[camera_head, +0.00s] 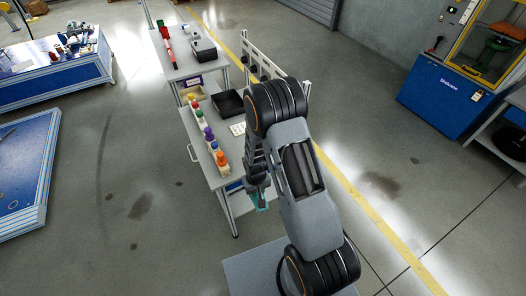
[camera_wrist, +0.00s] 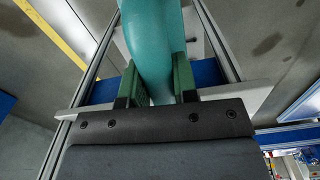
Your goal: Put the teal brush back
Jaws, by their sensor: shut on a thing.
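The teal brush (camera_wrist: 152,40) fills the upper middle of the wrist view, its smooth teal body between the two green finger pads. My gripper (camera_wrist: 158,78) is shut on it. In the head view, my gripper (camera_head: 257,180) hangs by the near right end of the grey table, with the teal brush (camera_head: 262,202) showing below it. The brush's far end runs out of the wrist view, so its bristles are not seen.
The grey table (camera_head: 217,176) carries a row of colourful-topped bottles (camera_head: 209,134) along its left edge and a black tray (camera_head: 228,103). Behind it, another table holds a black box (camera_head: 204,50). A blue machine (camera_head: 440,95) stands far right. Floor left of the table is clear.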

